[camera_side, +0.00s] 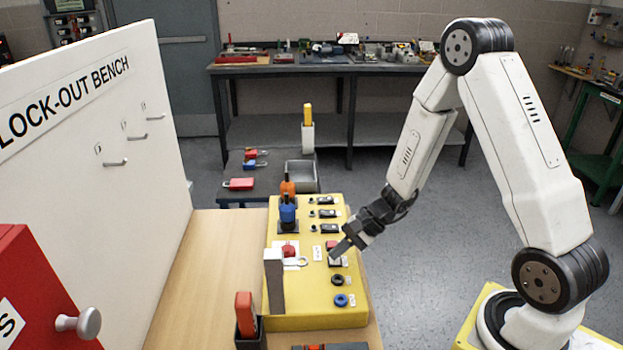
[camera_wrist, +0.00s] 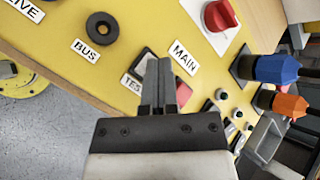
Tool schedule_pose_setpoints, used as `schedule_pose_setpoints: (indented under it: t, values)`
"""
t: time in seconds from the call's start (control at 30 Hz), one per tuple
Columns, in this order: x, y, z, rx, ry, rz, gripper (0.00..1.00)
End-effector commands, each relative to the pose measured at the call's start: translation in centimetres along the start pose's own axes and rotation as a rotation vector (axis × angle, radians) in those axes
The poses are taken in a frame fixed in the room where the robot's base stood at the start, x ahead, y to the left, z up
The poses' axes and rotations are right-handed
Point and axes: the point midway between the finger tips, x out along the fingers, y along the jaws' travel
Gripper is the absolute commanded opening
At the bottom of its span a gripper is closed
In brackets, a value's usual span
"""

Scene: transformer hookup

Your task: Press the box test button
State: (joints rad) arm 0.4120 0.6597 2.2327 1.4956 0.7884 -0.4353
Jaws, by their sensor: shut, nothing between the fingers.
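The yellow box (camera_side: 295,322) lies on the wooden bench top. In the side view my gripper (camera_side: 338,252) points down at the right part of the box, over the button. I cannot tell whether the fingertips touch it.
A red MAIN knob (camera_wrist: 218,16) sits near the button. The black BUS socket (camera_wrist: 102,27) and a blue ring socket (camera_side: 341,300) are on the box. Blue (camera_side: 288,211) and orange (camera_side: 288,187) plugs stand at its far end. A grey upright post (camera_side: 274,280) rises at its left edge.

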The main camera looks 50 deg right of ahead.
Motion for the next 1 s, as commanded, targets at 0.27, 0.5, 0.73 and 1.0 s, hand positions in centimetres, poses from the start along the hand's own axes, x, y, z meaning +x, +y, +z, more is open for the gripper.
schedule_pose_setpoints:
  t: [0.27, 0.5, 0.73, 1.0]
  values:
    - [0.1, 0.1, -0.1, 0.000, 0.001, 0.001, 0.00]
    - [-0.1, 0.0, 0.0, 0.000, 0.001, 0.001, 0.00]
    - [-0.7, -0.5, 0.5, -0.002, 0.001, 0.000, 0.00]
    - [-1.1, -0.8, 0.8, 0.000, 0.000, 0.000, 0.00]
